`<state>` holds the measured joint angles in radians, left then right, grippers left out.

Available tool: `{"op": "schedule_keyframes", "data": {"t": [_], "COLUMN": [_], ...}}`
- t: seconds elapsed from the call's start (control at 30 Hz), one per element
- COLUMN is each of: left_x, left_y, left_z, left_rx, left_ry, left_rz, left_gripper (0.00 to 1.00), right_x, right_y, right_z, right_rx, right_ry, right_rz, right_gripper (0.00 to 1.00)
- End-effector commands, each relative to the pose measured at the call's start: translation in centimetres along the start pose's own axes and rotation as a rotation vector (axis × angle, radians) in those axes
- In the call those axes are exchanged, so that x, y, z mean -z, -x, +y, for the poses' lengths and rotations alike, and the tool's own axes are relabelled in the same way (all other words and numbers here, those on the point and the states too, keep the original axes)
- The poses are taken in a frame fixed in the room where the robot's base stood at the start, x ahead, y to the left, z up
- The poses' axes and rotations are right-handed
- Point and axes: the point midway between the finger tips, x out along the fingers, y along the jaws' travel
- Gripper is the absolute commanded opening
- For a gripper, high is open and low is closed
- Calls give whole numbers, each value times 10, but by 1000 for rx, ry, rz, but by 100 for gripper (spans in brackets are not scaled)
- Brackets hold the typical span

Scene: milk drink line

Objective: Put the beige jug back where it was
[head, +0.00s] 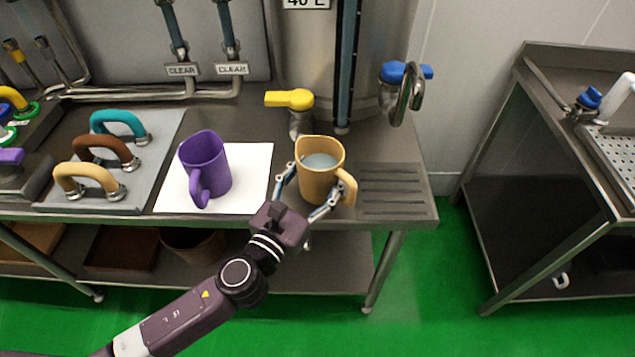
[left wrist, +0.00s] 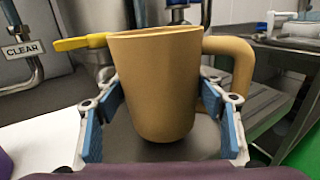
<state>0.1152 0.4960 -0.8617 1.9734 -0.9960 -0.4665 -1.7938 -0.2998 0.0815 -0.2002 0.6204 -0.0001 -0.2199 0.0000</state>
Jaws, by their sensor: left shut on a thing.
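The beige jug (head: 321,181) stands upright with pale liquid inside, its handle toward the right. It is on or just above the steel bench, near the tap with the yellow lever; I cannot tell whether its base touches. My left gripper (head: 306,198) is shut on the jug, with a finger on each side of its body. In the left wrist view the jug (left wrist: 157,85) fills the middle between the blue finger pads. The jug's far side is hidden. My right gripper is not in view.
A purple jug (head: 207,166) stands on a white mat (head: 258,171) to the left. The yellow-levered tap (head: 290,99) is just behind the beige jug. A slotted drain area (head: 392,188) lies to the right. Several coloured handles stand on a grey panel (head: 152,170) at left.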

Motion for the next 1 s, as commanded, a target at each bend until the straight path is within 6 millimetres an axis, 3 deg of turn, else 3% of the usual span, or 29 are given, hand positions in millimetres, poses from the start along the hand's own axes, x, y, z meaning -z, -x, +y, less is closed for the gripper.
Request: {"op": "schedule_keyframes", "data": {"t": [0.1,0.53,0.57,0.7,1.0], "left_x": [13,18,19,19,17], "left_y": [-1,-1,0,0,0], "left_z": [0,-1,-1,-1,-1], "left_rx": [-1,1,0,0,1], "left_ry": [0,1,0,0,0], "left_rz": [-5,-5,-1,-1,-1], "left_gripper": [18,18,66,80,80], "right_x": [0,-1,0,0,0], "right_y": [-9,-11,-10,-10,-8], "right_z": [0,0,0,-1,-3], "right_rx": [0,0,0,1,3], "right_ry": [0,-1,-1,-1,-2], "right_rz": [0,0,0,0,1], "right_gripper": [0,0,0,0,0]}}
